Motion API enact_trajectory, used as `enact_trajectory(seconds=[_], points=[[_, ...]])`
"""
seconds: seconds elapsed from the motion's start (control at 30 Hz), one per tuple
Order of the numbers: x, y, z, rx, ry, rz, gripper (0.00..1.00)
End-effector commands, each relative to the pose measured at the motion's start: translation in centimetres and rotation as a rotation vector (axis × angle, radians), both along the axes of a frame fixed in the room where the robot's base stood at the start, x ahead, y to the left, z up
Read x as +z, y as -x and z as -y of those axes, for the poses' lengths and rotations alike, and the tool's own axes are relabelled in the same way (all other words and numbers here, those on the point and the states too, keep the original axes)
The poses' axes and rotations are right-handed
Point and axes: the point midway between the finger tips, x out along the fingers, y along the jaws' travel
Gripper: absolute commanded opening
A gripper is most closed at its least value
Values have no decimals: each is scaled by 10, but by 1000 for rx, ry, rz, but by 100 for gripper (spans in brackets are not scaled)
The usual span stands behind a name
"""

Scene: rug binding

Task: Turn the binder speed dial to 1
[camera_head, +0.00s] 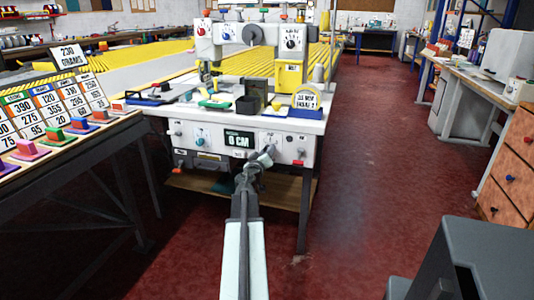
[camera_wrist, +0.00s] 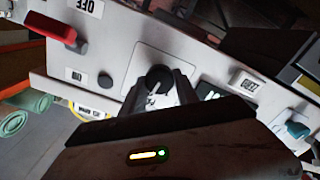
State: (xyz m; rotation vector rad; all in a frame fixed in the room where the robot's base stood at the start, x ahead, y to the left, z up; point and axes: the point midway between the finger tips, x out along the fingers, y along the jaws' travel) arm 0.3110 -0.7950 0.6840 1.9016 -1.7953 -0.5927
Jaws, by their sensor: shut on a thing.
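My gripper (camera_head: 266,156) reaches the white front panel (camera_head: 218,152) of the binding machine, just right of the "0 CM" display (camera_head: 239,141). In the wrist view my gripper (camera_wrist: 158,88) is shut on a black knob (camera_wrist: 158,76) on a pale square plate (camera_wrist: 143,62). No numbers or pointer show on this knob, and the fingers cover part of it. I cannot tell whether it is the speed dial. Another dial with a black knob (camera_head: 292,41) is on the upper right of the machine, clear of my gripper; its setting is too small to read.
A red-ended lever (camera_wrist: 50,28) by an "OFF" label and a teal knob (camera_wrist: 298,130) flank the held knob in the wrist view. The tabletop (camera_head: 180,110) above holds several tools. A price board (camera_head: 60,95) stands left; the red floor (camera_head: 380,180) is clear right.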

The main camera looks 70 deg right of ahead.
Motion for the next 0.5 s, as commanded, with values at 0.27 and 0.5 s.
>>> enact_trajectory(seconds=[0.27,0.5], points=[[-1,0,-1,-1,14,-258,0],[-2,-1,-1,-1,27,-484,0]])
